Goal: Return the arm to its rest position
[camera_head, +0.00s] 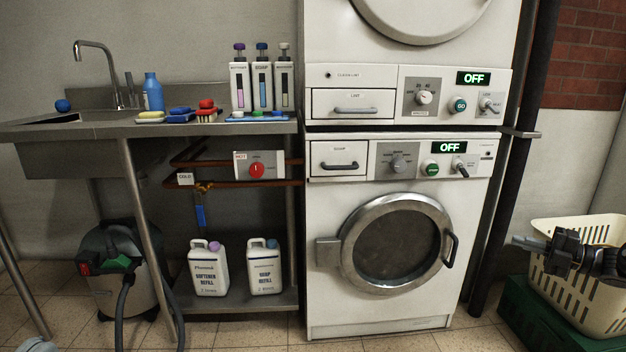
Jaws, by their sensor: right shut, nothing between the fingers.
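My right gripper (522,242) is at the right edge of the head view. It is dark, points left, and is shut with nothing held. It and the forearm behind it show in front of the upper part of a cream laundry basket (583,305); I cannot tell how far above or before the basket they are. The fingertips are apart from the washer.
The lower washer (395,310) has its round door (398,243) shut. A dryer (405,90) sits above it. The basket stands on a green crate (535,325). At left are a steel sink counter (215,125), refill jugs (208,268) and a vacuum (120,270). Floor before the washer is clear.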

